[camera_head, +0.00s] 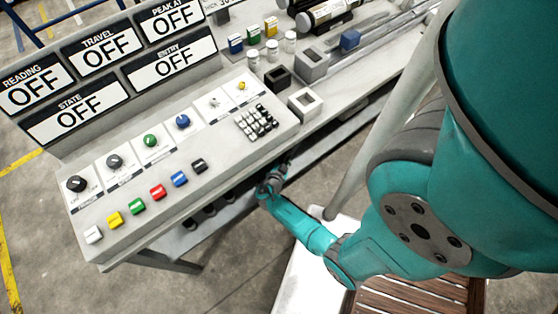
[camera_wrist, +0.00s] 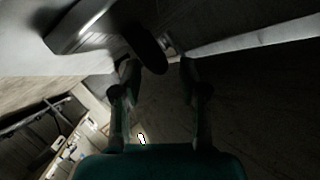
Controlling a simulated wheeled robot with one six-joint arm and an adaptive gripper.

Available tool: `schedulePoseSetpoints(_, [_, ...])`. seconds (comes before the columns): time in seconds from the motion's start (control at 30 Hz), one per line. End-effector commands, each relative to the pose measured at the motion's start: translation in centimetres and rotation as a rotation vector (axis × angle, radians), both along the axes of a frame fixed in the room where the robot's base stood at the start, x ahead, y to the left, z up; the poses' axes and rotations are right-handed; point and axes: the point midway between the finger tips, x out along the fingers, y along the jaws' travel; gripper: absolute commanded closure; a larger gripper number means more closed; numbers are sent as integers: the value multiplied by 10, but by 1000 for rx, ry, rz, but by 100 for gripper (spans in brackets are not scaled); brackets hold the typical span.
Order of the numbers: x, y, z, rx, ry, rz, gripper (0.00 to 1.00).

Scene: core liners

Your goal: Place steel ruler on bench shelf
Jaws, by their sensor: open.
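My gripper (camera_head: 274,178) is beside the front edge of the grey bench, low and partly hidden under its overhang in the head view. In the wrist view my gripper (camera_wrist: 159,68) has its two dark fingers spread apart with nothing held between them. A shelf (camera_head: 325,148) runs below the bench top, mostly in shadow. I cannot make out the steel ruler in either view. The wrist view is too dark to tell what the rounded dark shape just beyond the fingers is.
A sloped control panel (camera_head: 165,165) with knobs, coloured buttons and a keypad (camera_head: 257,122) fills the bench's left part. OFF display signs (camera_head: 100,60) stand behind it. Small jars (camera_head: 270,52) and grey blocks (camera_head: 305,102) stand on the bench top.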

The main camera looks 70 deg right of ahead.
Motion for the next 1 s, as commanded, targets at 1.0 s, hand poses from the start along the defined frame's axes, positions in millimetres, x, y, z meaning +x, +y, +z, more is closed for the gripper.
schedulePoseSetpoints(1.0, [-13,106,31,20,24,20,57])
